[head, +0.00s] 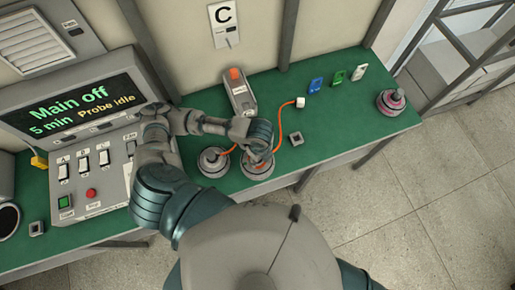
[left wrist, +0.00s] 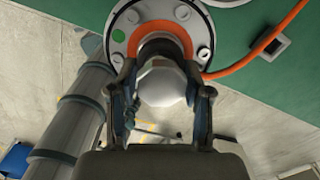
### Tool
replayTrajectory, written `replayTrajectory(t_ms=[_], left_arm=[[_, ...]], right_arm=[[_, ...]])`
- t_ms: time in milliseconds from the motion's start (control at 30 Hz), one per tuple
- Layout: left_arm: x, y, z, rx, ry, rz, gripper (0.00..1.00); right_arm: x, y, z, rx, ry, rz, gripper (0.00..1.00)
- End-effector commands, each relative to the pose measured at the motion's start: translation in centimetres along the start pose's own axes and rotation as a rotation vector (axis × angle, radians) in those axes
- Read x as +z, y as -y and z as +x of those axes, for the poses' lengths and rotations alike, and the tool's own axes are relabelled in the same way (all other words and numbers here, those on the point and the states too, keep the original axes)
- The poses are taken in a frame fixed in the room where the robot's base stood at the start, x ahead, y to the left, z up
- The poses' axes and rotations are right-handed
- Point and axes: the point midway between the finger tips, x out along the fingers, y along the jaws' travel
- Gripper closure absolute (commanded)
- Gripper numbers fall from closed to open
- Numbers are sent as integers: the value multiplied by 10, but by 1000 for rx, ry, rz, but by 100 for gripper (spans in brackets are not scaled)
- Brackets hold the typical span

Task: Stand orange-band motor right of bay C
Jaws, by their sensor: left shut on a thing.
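The orange-band motor (head: 257,171) is at the front edge of the green bench in the head view. In the left wrist view the same motor (left wrist: 122,32) shows a round bolted flange, a green dot and an orange band around its shaft. My left gripper (head: 258,148) is over it, and in the left wrist view its two fingers (left wrist: 162,92) are shut on the pale shaft. The motor looks upright; I cannot tell if it touches the bench. My right gripper is out of view.
A second motor (head: 211,165) stands close left of the held one. A grey unit with an orange top (head: 240,95) is behind. An orange cable (head: 287,111) runs to a white plug.

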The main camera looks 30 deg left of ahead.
Motion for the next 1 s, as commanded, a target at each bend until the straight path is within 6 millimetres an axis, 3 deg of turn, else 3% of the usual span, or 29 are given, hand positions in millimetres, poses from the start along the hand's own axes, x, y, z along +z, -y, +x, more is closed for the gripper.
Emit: replayTrajectory(t_ms=[33,533,1000], left_arm=[[0,1,-12,-4,3,0,100],[5,6,-65,-10,51,1,100],[5,9,-84,-13,76,2,100]], right_arm=[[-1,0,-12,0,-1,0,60],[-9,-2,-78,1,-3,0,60],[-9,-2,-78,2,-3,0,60]])
